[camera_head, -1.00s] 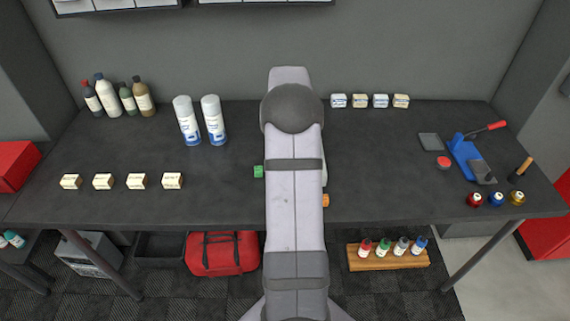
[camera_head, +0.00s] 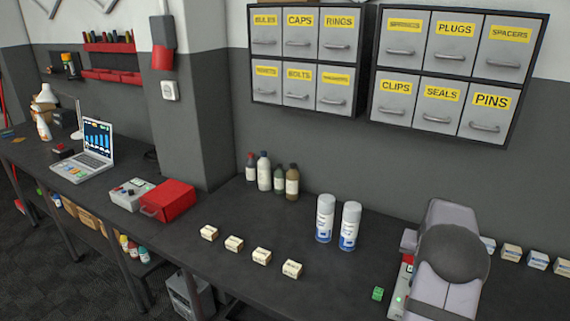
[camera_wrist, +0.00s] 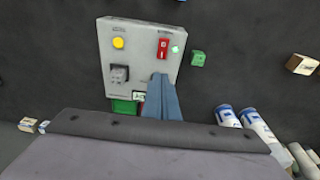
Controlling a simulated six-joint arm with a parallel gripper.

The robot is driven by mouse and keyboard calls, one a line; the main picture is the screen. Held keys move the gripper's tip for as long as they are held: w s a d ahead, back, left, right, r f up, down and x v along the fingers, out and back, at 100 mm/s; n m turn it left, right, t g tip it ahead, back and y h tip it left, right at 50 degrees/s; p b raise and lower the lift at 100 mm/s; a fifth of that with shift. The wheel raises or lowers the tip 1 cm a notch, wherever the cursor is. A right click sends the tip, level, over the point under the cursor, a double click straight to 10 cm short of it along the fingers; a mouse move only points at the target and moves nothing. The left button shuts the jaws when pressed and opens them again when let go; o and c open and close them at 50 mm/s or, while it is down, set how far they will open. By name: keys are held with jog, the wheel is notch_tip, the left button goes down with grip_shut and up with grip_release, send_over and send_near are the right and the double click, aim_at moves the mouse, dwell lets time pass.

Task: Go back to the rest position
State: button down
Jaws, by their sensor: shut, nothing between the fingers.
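My gripper (camera_wrist: 161,82) shows in the wrist view as blue-grey fingers held together, with nothing between them. It is in front of the lower part of a light grey control box (camera_wrist: 135,45), and I cannot tell whether it touches it. The box carries a yellow button (camera_wrist: 118,43), a red switch (camera_wrist: 163,48) and a green light (camera_wrist: 175,49). In the head view my arm stands at the lower right, bent over the bench (camera_head: 335,295). My gripper is hidden there, and only part of the box (camera_head: 399,293) shows beside the arm.
A green block (camera_head: 377,294) lies left of the box. Two spray cans (camera_head: 337,222), bottles (camera_head: 272,175) and several small cartons (camera_head: 249,249) stand further left. Drawer cabinets (camera_head: 370,69) hang above the bench. A red case (camera_head: 168,200) and a laptop (camera_head: 93,147) are at the far left.

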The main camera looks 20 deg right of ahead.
jog(key=shift+g+y, duration=0.9)
jog(key=s+a+f, duration=0.7)
jog(key=shift+f, duration=0.15)
jog(key=shift+n+g+y, duration=0.3)
jog(key=shift+g+y, duration=0.1)
jog(key=s+a, duration=0.1)
jog(key=a, duration=0.1)
jog(key=s+a, duration=0.2)
jog(key=s+a+f, duration=0.1)
jog(key=a, duration=0.1)
jog(key=shift+s+a, duration=0.25)
jog(key=shift+s, duration=0.1)
jog(key=s+a+r+n+g+b, duration=0.15)
jog(key=s+a, duration=0.25)
jog(key=a, duration=0.5)
jog(key=s+a+r+n+t+b, duration=0.1)
jog(key=s+a+n, duration=0.3)
jog(key=a, duration=0.6)
jog(key=w+a+r+n+t+h, duration=0.1)
jog(key=w+a+r+n+t, duration=0.15)
jog(key=a, duration=0.35)
notch_tip(320, 180, down, 14)
jog(key=g+b, duration=0.1)
jog(key=b, duration=1.3)
jog(key=shift+w+b, duration=0.15)
jog(key=shift+b, duration=0.2)
jog(key=shift+r, duration=0.15)
